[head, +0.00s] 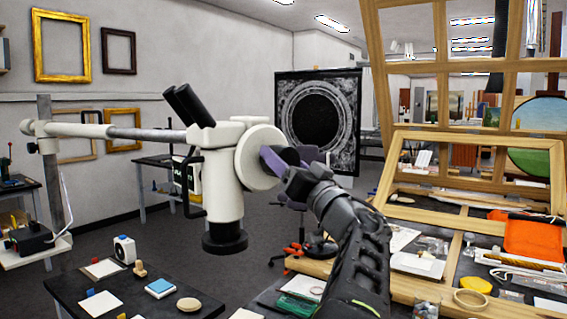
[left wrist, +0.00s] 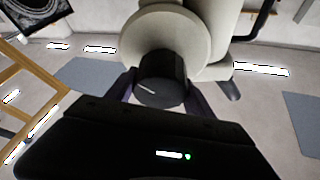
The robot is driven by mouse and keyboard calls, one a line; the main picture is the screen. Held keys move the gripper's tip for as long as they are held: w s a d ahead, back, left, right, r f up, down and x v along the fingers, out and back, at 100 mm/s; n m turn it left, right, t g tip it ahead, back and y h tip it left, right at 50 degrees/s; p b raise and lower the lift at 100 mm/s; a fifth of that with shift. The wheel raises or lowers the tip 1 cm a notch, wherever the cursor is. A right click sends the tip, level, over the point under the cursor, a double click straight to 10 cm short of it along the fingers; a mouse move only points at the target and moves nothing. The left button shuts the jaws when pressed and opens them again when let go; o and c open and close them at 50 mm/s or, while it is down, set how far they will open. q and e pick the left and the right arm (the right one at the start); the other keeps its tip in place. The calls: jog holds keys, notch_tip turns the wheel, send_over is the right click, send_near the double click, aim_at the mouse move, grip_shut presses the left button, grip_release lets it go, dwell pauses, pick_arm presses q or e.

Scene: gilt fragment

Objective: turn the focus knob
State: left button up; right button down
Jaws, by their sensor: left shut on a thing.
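The white microscope (head: 223,175) hangs on a boom arm over the dark table, with black eyepieces on top and a black lens below. The focus knob (head: 289,156) is a dark cylinder on a round cream disc at the microscope's right side. In the left wrist view the knob (left wrist: 161,78) is black with a white mark line pointing to the left. My left gripper (head: 276,160) comes from the lower right, its fingers on either side of the knob. In the left wrist view the gripper (left wrist: 160,92) is shut on the knob. My right gripper is not in view.
The dark table (head: 75,290) below the microscope holds small blocks and a round wooden disc (head: 188,305). A wooden frame rack (head: 470,170) and a cluttered worktop stand close at the right. The boom's post (head: 52,165) stands at the left.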

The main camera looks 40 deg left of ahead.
pick_arm(q)
jog(key=o, duration=1.4)
jog(key=shift+c, duration=0.2)
jog(key=b+v, duration=0.3)
jog(key=v, duration=0.5)
jog(key=shift+a, duration=0.1)
